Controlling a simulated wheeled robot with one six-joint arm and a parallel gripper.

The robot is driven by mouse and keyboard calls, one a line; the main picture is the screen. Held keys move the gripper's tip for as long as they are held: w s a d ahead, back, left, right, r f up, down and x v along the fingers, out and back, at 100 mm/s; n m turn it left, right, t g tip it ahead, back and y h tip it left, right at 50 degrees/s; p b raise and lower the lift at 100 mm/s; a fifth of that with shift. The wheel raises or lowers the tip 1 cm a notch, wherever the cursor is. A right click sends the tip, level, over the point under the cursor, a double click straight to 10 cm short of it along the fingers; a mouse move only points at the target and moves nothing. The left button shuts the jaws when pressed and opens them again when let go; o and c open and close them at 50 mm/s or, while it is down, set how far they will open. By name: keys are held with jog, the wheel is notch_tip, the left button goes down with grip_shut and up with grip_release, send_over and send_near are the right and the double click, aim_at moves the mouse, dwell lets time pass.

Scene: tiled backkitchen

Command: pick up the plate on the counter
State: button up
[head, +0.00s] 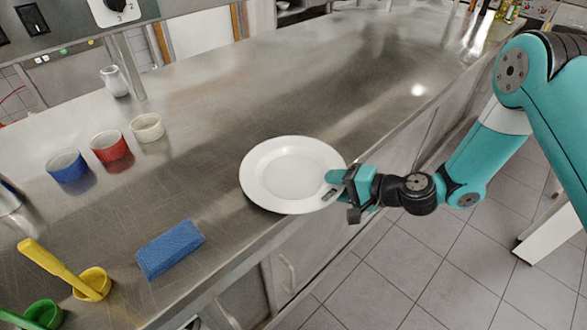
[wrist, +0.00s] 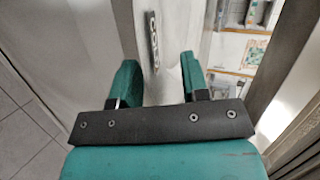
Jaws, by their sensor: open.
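The white round plate (head: 285,172) lies on the steel counter (head: 215,130), close to its front edge. My gripper (head: 334,187) is at the plate's right rim in the head view, and its fingers overlap that rim there. In the wrist view my gripper (wrist: 158,72) shows two teal fingers spread apart. A pale surface with a small dark marking shows between and beyond them, probably the plate. I cannot tell whether either finger touches the rim.
A blue sponge (head: 170,247) lies left of the plate. Blue (head: 68,167), red (head: 110,147) and cream (head: 147,127) bowls stand farther back. A yellow cup (head: 92,284) with a handle is at lower left. The counter behind the plate is clear.

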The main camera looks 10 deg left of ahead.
grip_shut()
dwell(1.4)
